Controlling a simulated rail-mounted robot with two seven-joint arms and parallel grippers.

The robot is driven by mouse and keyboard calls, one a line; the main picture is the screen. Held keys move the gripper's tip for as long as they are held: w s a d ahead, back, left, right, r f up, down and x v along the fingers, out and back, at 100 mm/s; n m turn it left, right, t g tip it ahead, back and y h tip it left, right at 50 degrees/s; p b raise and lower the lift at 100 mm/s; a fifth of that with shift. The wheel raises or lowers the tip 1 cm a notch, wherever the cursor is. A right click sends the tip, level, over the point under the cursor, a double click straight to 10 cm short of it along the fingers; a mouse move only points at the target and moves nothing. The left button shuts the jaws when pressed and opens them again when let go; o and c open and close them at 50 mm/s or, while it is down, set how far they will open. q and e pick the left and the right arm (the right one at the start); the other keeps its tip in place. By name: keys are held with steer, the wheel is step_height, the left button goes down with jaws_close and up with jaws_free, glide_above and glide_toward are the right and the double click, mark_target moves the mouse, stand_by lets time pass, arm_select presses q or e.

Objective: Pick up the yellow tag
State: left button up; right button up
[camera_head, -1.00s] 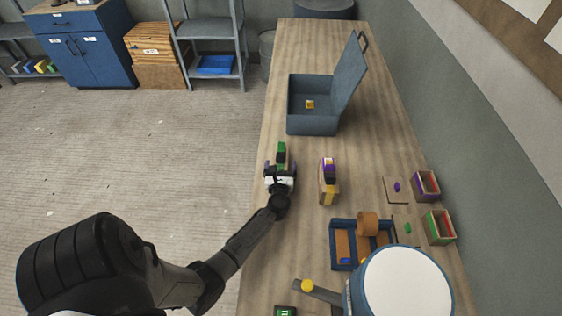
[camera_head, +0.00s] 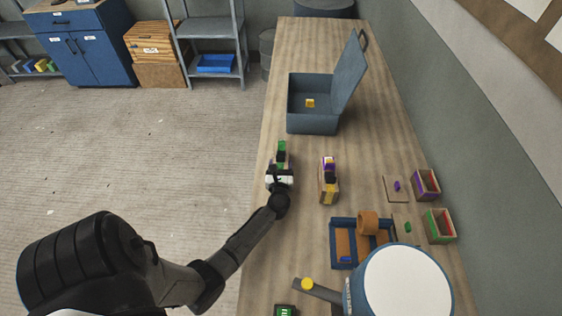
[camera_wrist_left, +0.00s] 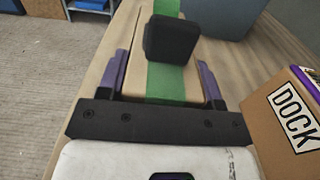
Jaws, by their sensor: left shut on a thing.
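The yellow tag (camera_head: 310,103) is a small yellow piece lying inside the open grey-blue box (camera_head: 312,125) at the far part of the bench. My left gripper (camera_head: 281,170) is well short of that box, on the near side. It is shut on a tan block with a green stripe and a black knob (camera_head: 281,155). In the left wrist view the purple-edged fingers (camera_wrist_left: 165,88) flank this block (camera_wrist_left: 165,85), and the black knob (camera_wrist_left: 172,38) stands beyond them. My right gripper is not in view.
A tan block marked DOCK (camera_wrist_left: 285,115) stands close to the right of my left gripper. The box lid (camera_head: 347,75) stands open on the right. A blue-rimmed tray (camera_head: 343,222) and small bins (camera_head: 426,185) are at the right. Bench between gripper and box is clear.

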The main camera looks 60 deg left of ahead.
mark_target(281, 158)
arm_select(q)
steer(key=shift+r, duration=0.1)
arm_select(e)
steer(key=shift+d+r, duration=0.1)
arm_select(q)
steer(key=shift+r+p, duration=0.6)
steer(key=r+p, duration=0.1)
steer(key=r, duration=0.1)
steer(key=r+p, duration=0.1)
steer(key=p, duration=0.1)
steer(key=shift+d+r, duration=0.2)
steer(key=shift+r, duration=0.15)
steer(key=w+d+r+p, duration=0.3)
steer(key=d+r, duration=0.3)
steer(key=d, duration=0.4)
steer(key=shift+d, duration=0.4)
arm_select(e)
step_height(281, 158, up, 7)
arm_select(q)
steer(key=shift+w, duration=0.1)
